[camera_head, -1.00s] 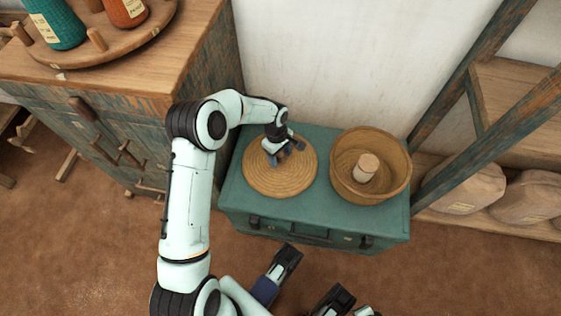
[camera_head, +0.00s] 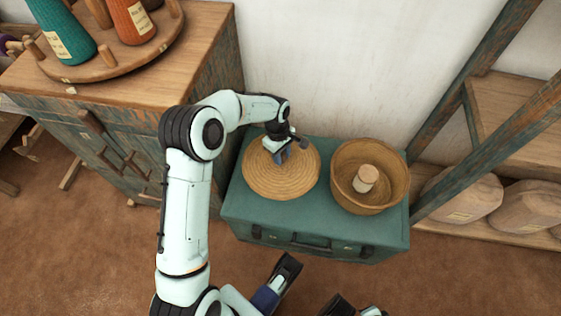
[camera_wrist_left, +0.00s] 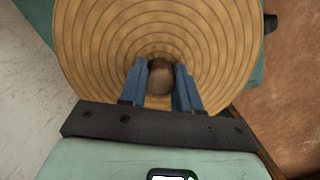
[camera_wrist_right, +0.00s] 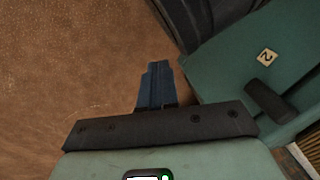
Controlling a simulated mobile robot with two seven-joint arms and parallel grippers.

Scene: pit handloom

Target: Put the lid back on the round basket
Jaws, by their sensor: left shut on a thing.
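The round lid (camera_head: 272,180), coiled straw, is over the left part of the green chest, beside the basket. In the left wrist view the lid (camera_wrist_left: 100,45) fills the centre, with its brown knob (camera_wrist_left: 160,75) between the fingers. My left gripper (camera_head: 284,153) is shut on that knob from above; the lid looks slightly raised off the chest. The round basket (camera_head: 345,200) stands open on the right part of the chest, with a pale cylinder (camera_head: 366,178) inside. My right gripper (camera_wrist_right: 156,85) is shut and empty, away from both.
The green chest (camera_head: 245,208) carries the basket. A wooden cabinet (camera_head: 150,85) with a round rack (camera_head: 125,55) of thread cones stands left. A white wall (camera_head: 330,60) is behind. Wooden posts (camera_head: 500,140) and shelves with sacks (camera_head: 470,195) are right.

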